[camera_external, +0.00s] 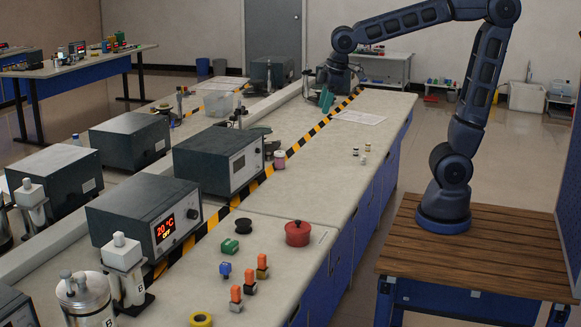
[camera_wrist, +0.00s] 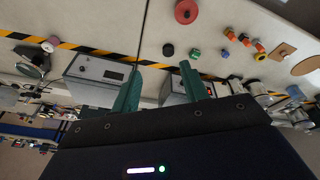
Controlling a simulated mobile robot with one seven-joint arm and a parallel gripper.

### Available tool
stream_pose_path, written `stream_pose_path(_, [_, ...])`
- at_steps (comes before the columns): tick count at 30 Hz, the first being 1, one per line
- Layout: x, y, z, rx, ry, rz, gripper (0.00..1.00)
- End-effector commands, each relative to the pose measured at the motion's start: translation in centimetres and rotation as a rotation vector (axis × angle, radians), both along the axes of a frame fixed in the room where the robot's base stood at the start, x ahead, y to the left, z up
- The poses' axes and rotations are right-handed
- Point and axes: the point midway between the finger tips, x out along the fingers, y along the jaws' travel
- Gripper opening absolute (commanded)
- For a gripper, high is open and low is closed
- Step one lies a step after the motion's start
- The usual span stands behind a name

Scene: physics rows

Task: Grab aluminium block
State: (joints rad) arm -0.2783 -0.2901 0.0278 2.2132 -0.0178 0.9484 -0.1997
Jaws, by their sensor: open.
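My gripper (camera_external: 327,98) is in the air over the far part of the bench, with its teal fingers pointing down. In the wrist view my gripper (camera_wrist: 160,72) is open, its fingers apart with nothing between them. I cannot tell for sure which thing is the aluminium block. Three small orange-topped blocks stand on the near bench: a brownish one (camera_external: 262,272), a grey one (camera_external: 250,288) and another greyish one (camera_external: 236,305). Small light and dark pieces (camera_external: 363,159) also lie on the bench nearer my gripper, too small to identify.
A red round pot (camera_external: 298,233), a black knob-like piece (camera_external: 244,226), a green block (camera_external: 229,246), a blue piece (camera_external: 225,270) and a yellow ring (camera_external: 201,320) are on the near bench. Dark instrument boxes (camera_external: 219,158) line the left. The bench's right middle is mostly clear.

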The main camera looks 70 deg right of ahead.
Motion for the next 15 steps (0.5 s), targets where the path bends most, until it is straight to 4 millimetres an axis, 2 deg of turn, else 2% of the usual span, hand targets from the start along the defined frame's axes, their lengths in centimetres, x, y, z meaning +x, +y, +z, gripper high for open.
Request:
stream_pose_path(1, [1.2,1.5,-0.3,-0.008,0.01,0.037,0.45])
stream_pose_path(6, [4.4,6.1,-1.4,-0.031,0.035,0.152,0.45])
stream_pose_path(15, [9.0,15.4,-4.6,-0.072,0.077,0.358,0.45])
